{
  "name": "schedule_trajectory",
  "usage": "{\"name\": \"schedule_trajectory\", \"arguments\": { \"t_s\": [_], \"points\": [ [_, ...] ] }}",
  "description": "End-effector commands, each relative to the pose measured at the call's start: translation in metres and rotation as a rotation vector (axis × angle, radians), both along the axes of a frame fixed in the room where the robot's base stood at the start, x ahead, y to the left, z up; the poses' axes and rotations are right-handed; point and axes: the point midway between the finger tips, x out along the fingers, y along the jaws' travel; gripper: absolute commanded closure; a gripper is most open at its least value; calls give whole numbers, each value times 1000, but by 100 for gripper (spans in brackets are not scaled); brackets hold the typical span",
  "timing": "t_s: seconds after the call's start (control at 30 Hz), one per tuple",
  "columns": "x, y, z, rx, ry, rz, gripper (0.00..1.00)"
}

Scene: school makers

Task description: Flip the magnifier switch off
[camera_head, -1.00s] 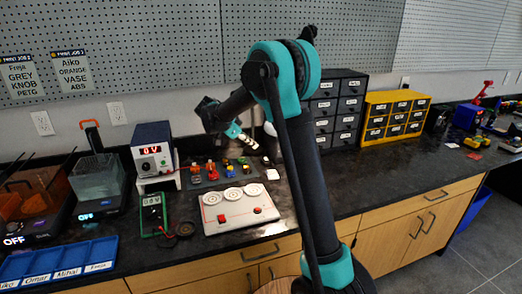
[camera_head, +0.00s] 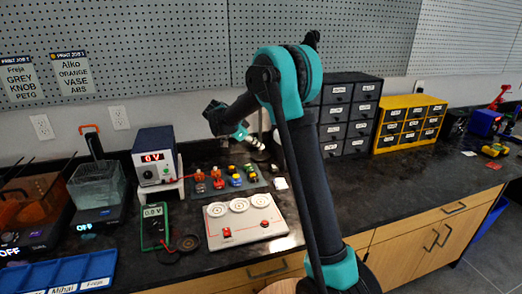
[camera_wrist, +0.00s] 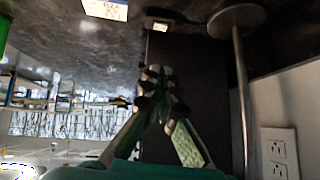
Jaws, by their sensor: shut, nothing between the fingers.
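My gripper (camera_head: 256,143) hangs over the back of the bench, pointing right and down, with its fingers together and empty. It also shows in the wrist view (camera_wrist: 163,92). The magnifier cannot be made out surely. In the wrist view a grey round disc (camera_wrist: 236,20) on a slim pole (camera_wrist: 242,90) stands right of the fingers and may be part of it. A small pale block (camera_wrist: 158,24) lies beyond the fingertips; I cannot tell whether it is the switch. In the head view my arm hides part of the bench there.
A white board with red buttons (camera_head: 247,233) lies in front of a dark mat with coloured parts. A power supply (camera_head: 155,170) and green meter (camera_head: 153,226) stand left. Black drawers (camera_head: 336,115) and yellow drawers (camera_head: 405,115) stand right.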

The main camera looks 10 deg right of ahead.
Motion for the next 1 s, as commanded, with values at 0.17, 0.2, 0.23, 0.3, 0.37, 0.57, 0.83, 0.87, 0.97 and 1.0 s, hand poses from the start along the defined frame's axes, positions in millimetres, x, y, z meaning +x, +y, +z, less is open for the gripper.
{"name": "schedule_trajectory", "arguments": {
  "t_s": [0.17,0.2,0.23,0.3,0.37,0.57,0.83,0.87,0.97,1.0],
  "points": [
    [8,-25,-24,-1,1,-4,100],
    [10,-30,-30,0,0,-3,100],
    [11,-34,-34,0,-1,-2,100],
    [14,-43,-44,1,-1,-4,100],
    [16,-51,-52,0,0,-3,100],
    [21,-54,-80,0,0,0,100],
    [23,-54,-96,0,0,0,100],
    [23,-54,-96,0,0,0,100],
    [23,-54,-96,0,0,0,100],
    [23,-54,-96,0,0,0,100]
  ]
}}
